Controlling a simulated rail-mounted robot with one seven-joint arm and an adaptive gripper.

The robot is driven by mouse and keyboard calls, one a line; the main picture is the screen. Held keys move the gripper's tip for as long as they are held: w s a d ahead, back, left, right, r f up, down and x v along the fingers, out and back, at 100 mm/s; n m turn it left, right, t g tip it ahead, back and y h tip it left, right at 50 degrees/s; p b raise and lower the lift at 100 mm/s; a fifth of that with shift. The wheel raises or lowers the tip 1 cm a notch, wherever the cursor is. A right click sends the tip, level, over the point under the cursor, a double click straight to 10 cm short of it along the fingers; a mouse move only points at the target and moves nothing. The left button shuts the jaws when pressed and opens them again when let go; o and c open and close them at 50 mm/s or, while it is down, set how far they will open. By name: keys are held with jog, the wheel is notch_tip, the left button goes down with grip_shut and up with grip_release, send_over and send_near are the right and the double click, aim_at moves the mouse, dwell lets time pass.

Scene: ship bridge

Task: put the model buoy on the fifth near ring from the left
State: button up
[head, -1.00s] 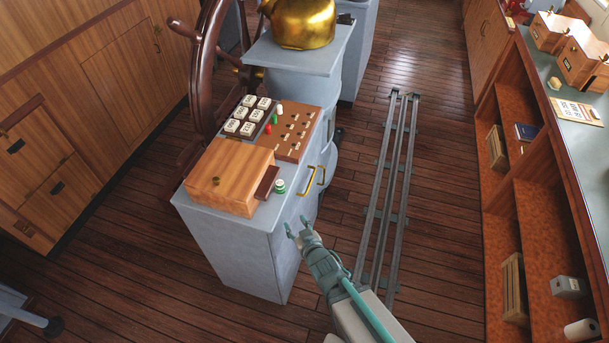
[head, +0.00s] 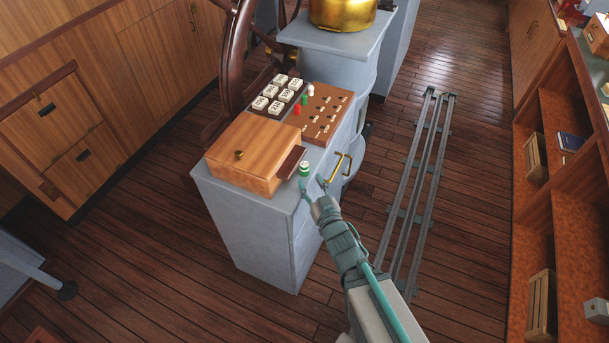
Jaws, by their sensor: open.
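A small green and white round piece (head: 304,169), which looks like the model buoy, stands on the grey cabinet top near its right edge. It is beside the wooden box with a knob. My gripper (head: 312,186) is open and empty, just in front of this piece, with its fingertips close to it. I cannot tell whether they touch. A brown board (head: 335,122) with rows of small dark fittings lies behind, too small to make out the rings surely. Red (head: 297,110), green (head: 304,100) and white (head: 311,90) pegs stand along its left side.
The wooden box (head: 254,150) and a panel of white labelled blocks (head: 280,93) take up the left of the cabinet top. A brass handle (head: 338,167) sticks out from the cabinet's side near my gripper. Floor rails (head: 419,185) run at the right.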

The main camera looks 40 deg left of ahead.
aim_at(306, 169)
jog(key=shift+w+a+f+b, duration=0.25)
jog(key=shift+a+b, duration=0.15)
jog(key=shift+b, duration=0.5)
jog(key=shift+w+a+r+b, duration=0.2)
jog(key=shift+a+b, duration=0.05)
jog(key=shift+b, duration=0.35)
jog(key=a+b, duration=0.1)
jog(key=b, duration=0.3)
jog(key=shift+w, duration=0.4)
jog(key=shift+w+a+r+b, duration=0.15)
jog(key=shift+w+a+b, duration=0.1)
jog(key=shift+b, duration=0.3)
jog(key=x, duration=0.1)
jog(key=p+x, duration=0.1)
jog(key=x, duration=0.1)
jog(key=shift+a+r, duration=0.15)
jog(key=shift+r, duration=0.2)
jog(key=shift+c, duration=0.3)
